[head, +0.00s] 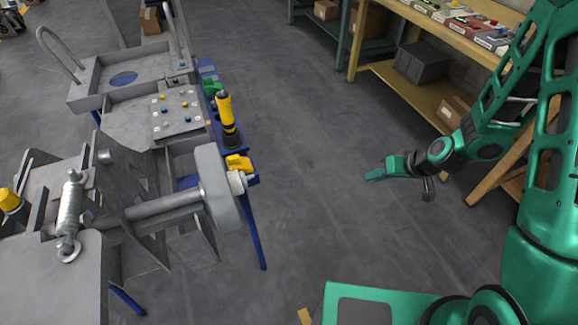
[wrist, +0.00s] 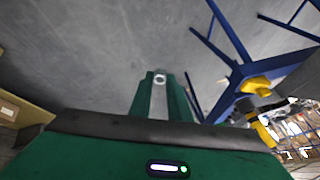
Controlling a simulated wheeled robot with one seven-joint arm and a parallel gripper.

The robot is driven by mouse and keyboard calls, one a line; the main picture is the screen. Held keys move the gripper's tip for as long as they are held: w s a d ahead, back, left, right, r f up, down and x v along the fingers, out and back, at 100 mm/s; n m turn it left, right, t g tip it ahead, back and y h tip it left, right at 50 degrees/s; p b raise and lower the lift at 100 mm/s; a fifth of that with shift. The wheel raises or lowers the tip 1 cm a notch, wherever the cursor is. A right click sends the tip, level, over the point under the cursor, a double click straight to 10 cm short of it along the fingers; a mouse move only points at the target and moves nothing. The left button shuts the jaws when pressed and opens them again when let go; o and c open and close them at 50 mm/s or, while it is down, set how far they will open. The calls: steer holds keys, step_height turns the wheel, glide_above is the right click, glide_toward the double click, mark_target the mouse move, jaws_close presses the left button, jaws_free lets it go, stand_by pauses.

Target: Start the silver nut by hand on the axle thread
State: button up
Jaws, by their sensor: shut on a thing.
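My gripper (head: 376,174) hangs over open floor, well to the right of the chassis in the head view. In the wrist view its green fingers (wrist: 160,85) are shut on a small silver ring-shaped piece, the silver nut (wrist: 160,78), held at the fingertips. The nut is too small to make out in the head view. The grey axle (head: 165,207) runs to a grey disc-shaped hub (head: 218,190). A short pale axle end (head: 239,182) sticks out of the hub's right face, clear of my gripper. Its thread is too small to make out.
A yellow-and-black tool (head: 227,118) stands upright behind the hub, with a yellow piece (head: 238,163) near the axle end. Blue stand legs (head: 250,230) reach the floor. A wooden shelf (head: 430,95) with boxes stands at the right. The floor between is clear.

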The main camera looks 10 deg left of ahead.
steer(key=s+a+n+g+y, duration=0.25)
steer(key=s+a+y, duration=0.3)
steer(key=a, duration=0.35)
steer(key=s+a+n+g+y, duration=0.1)
steer(key=s+a+g+y, duration=0.3)
steer(key=s+a, duration=0.45)
steer(key=a+r+n+g+y, duration=0.2)
steer(key=a+r+n+y, duration=0.1)
steer(key=a+r, duration=0.2)
steer(key=a+r+n+g+y, duration=0.2)
steer(key=a+r+n+y, duration=0.1)
steer(key=r, duration=0.7)
steer(key=shift+s+a+n, duration=0.45)
steer(key=shift+a+n, duration=0.3)
steer(key=shift+a, duration=0.5)
steer(key=n+g, duration=0.1)
steer(key=n, duration=0.2)
steer(key=n+g, duration=0.2)
steer(key=n, duration=0.1)
steer(key=shift+w, duration=0.1)
jaws_close()
steer(key=n+g, duration=0.1)
steer(key=n, duration=0.1)
steer(key=n+g+h, duration=0.1)
steer(key=n, duration=0.1)
steer(key=shift+n+g+h, duration=0.25)
steer(key=shift+n+g, duration=0.05)
steer(key=shift+g, duration=0.05)
